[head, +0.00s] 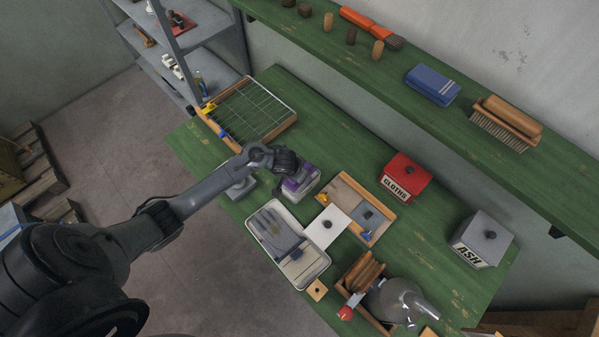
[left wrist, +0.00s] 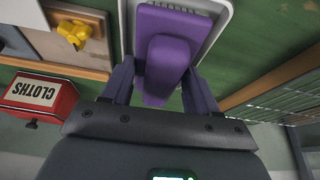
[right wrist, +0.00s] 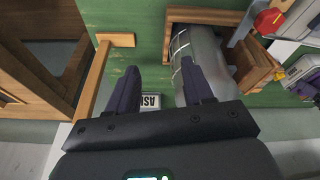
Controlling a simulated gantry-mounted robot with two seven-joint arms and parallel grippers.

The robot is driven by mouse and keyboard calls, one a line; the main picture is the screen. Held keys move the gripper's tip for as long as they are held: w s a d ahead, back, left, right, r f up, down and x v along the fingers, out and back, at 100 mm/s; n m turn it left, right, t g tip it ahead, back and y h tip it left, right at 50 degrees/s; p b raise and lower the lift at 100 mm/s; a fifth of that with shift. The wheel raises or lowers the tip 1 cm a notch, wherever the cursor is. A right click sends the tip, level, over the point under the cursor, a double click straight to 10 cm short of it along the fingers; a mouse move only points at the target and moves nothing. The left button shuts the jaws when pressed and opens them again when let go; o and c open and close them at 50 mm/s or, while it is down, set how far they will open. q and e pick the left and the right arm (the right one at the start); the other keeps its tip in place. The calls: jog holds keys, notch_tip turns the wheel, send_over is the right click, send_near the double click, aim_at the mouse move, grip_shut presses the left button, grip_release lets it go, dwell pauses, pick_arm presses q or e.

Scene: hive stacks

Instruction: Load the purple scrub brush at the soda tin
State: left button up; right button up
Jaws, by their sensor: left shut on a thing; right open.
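The purple scrub brush (left wrist: 168,62) is between the fingers of my left gripper (left wrist: 158,75), which is shut on its raised handle. In the head view the brush (head: 291,185) is partly hidden by my left gripper (head: 283,168). It is at a pale open rectangular tin (head: 309,187), which I take for the soda tin; no label shows. The tin's white rim (left wrist: 224,22) surrounds part of the brush in the left wrist view. Whether the bristles touch the inside is hidden. My right gripper (right wrist: 158,85) is open and empty, near a grey metal smoker (right wrist: 200,57).
A tray with a grey item (head: 317,273), a white card (head: 326,232) and a wooden board (head: 342,190) crowd the bench nearby. A red cloths box (head: 404,176) and grey ash box (head: 480,240) stand behind. A wire-grid frame (head: 291,112) lies at far left.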

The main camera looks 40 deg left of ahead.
dwell(0.4)
pick_arm(q)
notch_tip(320, 180, up, 7)
jog(key=p, duration=0.8)
jog(key=shift+f, duration=0.15)
jog(key=shift+p, duration=0.3)
dwell(0.4)
